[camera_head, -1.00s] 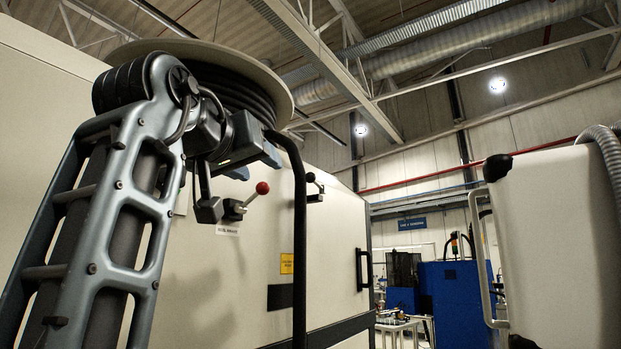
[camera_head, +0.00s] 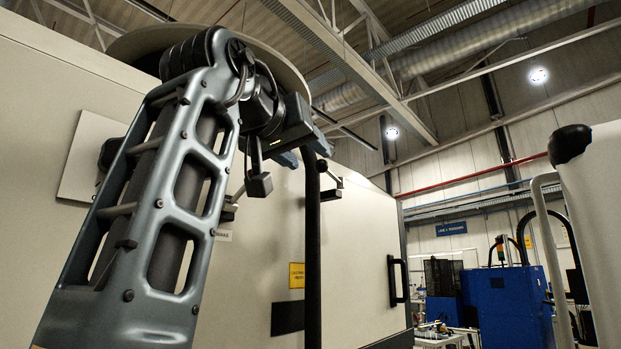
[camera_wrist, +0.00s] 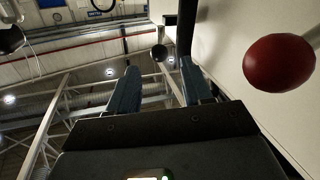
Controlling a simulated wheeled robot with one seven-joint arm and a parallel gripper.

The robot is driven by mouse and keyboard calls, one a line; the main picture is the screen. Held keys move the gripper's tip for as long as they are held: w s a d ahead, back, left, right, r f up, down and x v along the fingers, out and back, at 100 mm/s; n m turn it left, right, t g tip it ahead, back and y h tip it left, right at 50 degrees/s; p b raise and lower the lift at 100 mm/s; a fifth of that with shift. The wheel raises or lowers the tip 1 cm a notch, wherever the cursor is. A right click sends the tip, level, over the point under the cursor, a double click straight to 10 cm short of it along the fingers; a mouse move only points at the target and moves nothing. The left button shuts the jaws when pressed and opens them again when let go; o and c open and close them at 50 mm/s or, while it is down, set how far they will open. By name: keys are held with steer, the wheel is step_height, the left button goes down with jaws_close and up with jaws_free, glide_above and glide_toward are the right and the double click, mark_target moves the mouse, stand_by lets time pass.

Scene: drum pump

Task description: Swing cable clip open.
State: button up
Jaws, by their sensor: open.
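No cable clip can be made out for certain. My gripper (camera_head: 303,152) is open in front of the cabinet, below a round reel disc (camera_head: 290,72). In the wrist view my gripper's two blue fingers (camera_wrist: 159,72) stand apart with nothing seen held between them. The cable (camera_wrist: 187,28) shows at the right finger; whether they touch, I cannot tell. A black ball knob (camera_wrist: 158,52) appears between the fingertips, farther off.
A red ball knob (camera_wrist: 279,61) on a lever is close at the right of the wrist view; my arm hides it in the head view. The cabinet (camera_head: 360,250) has a black handle (camera_head: 398,281). A pale housing (camera_head: 598,230) stands at right.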

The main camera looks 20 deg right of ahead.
mark_target(319, 164)
steer(key=p+x, duration=0.2)
steer(key=x, duration=0.5)
steer(key=shift+d, duration=0.1)
jaws_close()
stand_by(0.3)
